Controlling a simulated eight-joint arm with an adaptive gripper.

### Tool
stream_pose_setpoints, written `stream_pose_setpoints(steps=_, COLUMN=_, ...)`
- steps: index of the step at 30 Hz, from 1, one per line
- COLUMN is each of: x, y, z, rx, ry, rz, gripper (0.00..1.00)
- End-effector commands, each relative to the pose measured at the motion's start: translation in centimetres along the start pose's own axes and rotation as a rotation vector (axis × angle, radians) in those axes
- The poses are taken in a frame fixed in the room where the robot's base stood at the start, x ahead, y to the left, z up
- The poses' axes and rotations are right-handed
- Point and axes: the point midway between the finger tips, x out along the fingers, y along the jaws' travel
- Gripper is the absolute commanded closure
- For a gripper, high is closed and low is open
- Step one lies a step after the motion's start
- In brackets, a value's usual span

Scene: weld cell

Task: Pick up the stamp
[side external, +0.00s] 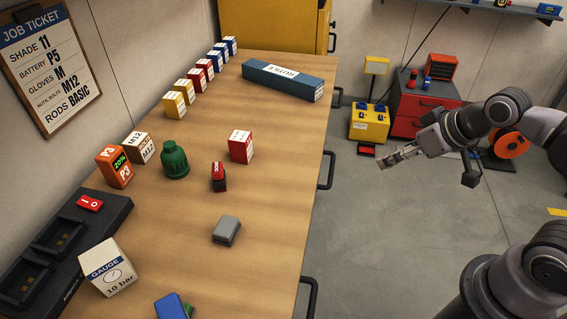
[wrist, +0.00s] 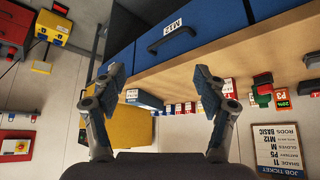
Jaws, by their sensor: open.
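A small red and black block (side external: 218,177), which looks like the stamp, stands on the wooden bench near its middle. A red and dark thing (wrist: 264,92) at the right of the wrist view may be the same block. My gripper (side external: 386,162) is to the right of the bench, over the floor and well apart from the block. In the wrist view my gripper (wrist: 160,82) shows its two fingers spread wide with nothing between them.
Around the block on the bench (side external: 275,140) are a green bottle (side external: 174,162), a red box (side external: 241,146) and a grey block (side external: 227,230). A long blue box (side external: 283,80) lies at the far end. Drawer handles (side external: 326,170) stick out along the right edge.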

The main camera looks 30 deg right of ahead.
Motion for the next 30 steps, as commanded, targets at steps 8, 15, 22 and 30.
stream_pose_setpoints(steps=8, x=0.0, y=0.0, z=0.0, rx=0.001, ry=0.0, rz=-0.001, gripper=0.27)
stream_pose_setpoints(steps=15, x=0.0, y=0.0, z=0.0, rx=0.001, ry=0.0, rz=-0.001, gripper=0.3)
stream_pose_setpoints(steps=22, x=-0.1, y=-0.3, z=-0.6, rx=-0.014, ry=-0.008, rz=-0.005, gripper=0.3)
stream_pose_setpoints(steps=30, x=-0.9, y=-3.2, z=-6.6, rx=-0.175, ry=-0.096, rz=-0.054, gripper=0.3)
